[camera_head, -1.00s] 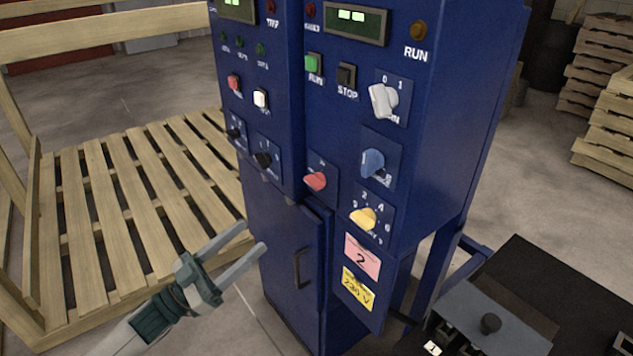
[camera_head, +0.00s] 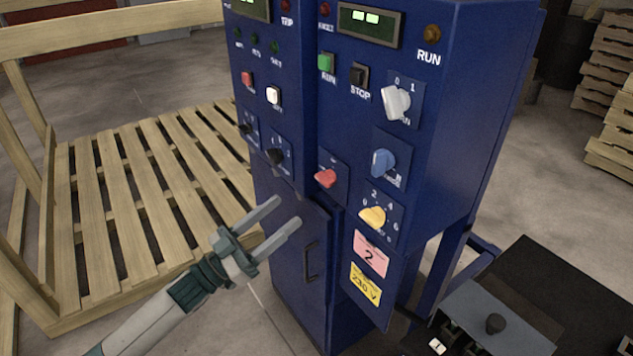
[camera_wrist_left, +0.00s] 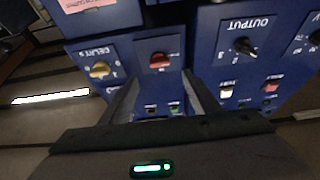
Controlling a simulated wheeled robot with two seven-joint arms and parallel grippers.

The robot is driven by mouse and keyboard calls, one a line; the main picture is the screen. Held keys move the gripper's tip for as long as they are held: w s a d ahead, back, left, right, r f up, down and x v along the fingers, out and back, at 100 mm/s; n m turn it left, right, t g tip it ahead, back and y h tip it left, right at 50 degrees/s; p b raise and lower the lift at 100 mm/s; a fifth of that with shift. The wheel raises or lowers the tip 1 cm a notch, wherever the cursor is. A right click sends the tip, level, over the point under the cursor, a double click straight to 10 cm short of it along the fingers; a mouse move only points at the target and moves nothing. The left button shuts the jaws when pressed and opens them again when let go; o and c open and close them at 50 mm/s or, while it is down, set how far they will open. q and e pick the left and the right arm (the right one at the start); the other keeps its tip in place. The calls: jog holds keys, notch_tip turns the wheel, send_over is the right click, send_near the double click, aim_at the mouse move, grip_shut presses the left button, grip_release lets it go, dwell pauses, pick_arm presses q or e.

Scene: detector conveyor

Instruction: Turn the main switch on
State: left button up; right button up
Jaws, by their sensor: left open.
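A blue control cabinet (camera_head: 459,150) carries several knobs. A white rotary switch (camera_head: 396,102) with 0 and 1 marks sits at the upper right of its front; its label is partly hidden. Below it are a blue knob (camera_head: 382,162) and a yellow knob (camera_head: 373,216). A red knob (camera_head: 326,178) sits left of these. My left gripper (camera_head: 288,211) is open and empty, in front of the cabinet, below and left of the red knob. In the left wrist view its fingers (camera_wrist_left: 163,90) point toward the cabinet, with the red knob (camera_wrist_left: 160,60) beyond them. My right gripper is out of view.
A green RUN button (camera_head: 326,63) and a black STOP button (camera_head: 359,75) lie left of the white switch. A wooden pallet crate (camera_head: 150,190) stands left of the cabinet. A dark table (camera_head: 540,265) with a grey box stands at the lower right.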

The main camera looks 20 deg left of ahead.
aim_at(320, 182)
pick_arm(q)
jog(key=p+x, duration=0.1)
jog(key=x, duration=0.6)
jog(key=shift+w+d+r+p, duration=0.15)
jog(key=shift+w+p, duration=0.05)
jog(key=shift+p, duration=0.2)
jog(key=shift+x, duration=1.1)
jog(key=shift+w+d+r+p, duration=0.1)
jog(key=shift+w+d+p, duration=0.25)
jog(key=shift+w, duration=0.1)
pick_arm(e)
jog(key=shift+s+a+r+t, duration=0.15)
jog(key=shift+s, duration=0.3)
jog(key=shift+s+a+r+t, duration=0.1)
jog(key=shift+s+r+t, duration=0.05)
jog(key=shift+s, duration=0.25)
pick_arm(q)
jog(key=c, duration=1.1)
jog(key=shift+o, duration=0.2)
